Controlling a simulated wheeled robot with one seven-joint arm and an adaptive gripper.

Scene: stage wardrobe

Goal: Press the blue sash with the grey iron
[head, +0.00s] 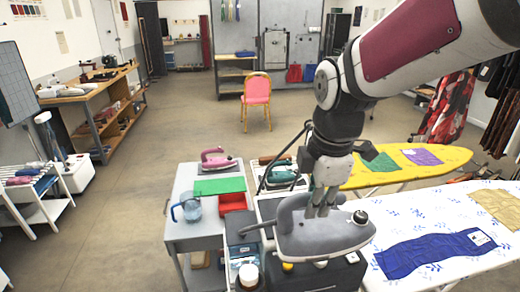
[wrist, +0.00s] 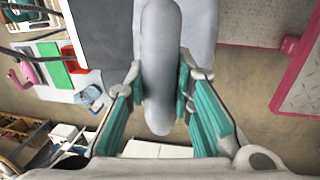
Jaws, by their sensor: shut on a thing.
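The grey iron (head: 318,240) hangs in my gripper (head: 322,205), in front of the white ironing board's left end in the head view. In the wrist view its rounded grey handle (wrist: 160,60) lies between the teal pads of my gripper (wrist: 160,80). The blue sash (head: 425,253) lies spread on the white ironing board (head: 395,209), which has a blue leaf print. A small white patch shows near the sash's right end. The iron is left of the sash and apart from it. The sash is not visible in the wrist view.
A yellow ironing board (head: 450,160) with a green cloth (head: 380,162) and a purple cloth (head: 422,156) stands behind. A grey cart (head: 185,235) at left bears a pink iron (head: 215,160), a blue jug (head: 190,207) and a red tray (head: 233,202). A teal iron (head: 277,174) stands nearby.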

